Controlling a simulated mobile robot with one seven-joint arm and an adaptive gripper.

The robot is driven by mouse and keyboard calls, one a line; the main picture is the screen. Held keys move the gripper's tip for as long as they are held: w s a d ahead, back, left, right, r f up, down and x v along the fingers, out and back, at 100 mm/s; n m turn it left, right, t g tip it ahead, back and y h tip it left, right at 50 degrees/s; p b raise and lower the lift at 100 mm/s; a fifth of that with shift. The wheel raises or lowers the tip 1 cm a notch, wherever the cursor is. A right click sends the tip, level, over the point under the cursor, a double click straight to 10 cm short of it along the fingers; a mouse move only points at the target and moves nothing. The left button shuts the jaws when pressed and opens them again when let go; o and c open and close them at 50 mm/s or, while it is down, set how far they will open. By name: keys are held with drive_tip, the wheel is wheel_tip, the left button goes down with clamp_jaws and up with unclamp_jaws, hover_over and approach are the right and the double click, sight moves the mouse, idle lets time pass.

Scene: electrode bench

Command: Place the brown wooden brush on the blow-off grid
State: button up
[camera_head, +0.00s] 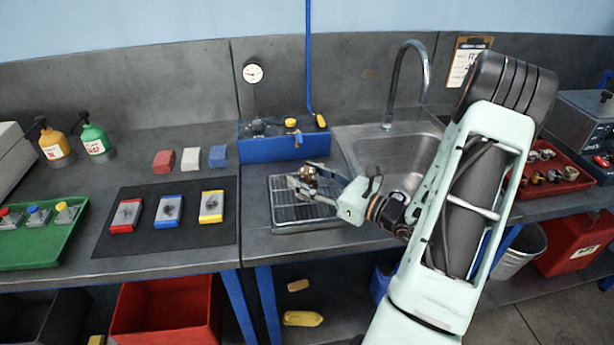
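The blow-off grid (283,212) is a metal wire rack in a shallow tray on the bench, left of the sink. My gripper (303,184) is low over the grid's upper right part, reaching in from the right. A small brown piece (307,172), which looks like the brown wooden brush, shows at my fingers. It is partly hidden by them. I cannot tell whether the fingers hold it or whether it touches the grid.
A blue holder (270,150) with several knobs stands right behind the grid. The sink (400,165) and its tall tap (390,100) are to the right. A black mat (145,238) with three coloured blocks lies left. The grid's front left part is bare.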

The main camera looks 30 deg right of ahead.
drive_tip(key=shift+r, duration=0.3)
drive_tip(key=v, duration=1.1)
drive_tip(key=shift+s+d+b, duration=0.1)
drive_tip(key=shift+s+b, duration=0.1)
drive_tip(key=shift+b, duration=0.15)
drive_tip(key=shift+s+d, duration=0.1)
drive_tip(key=shift+s, duration=0.2)
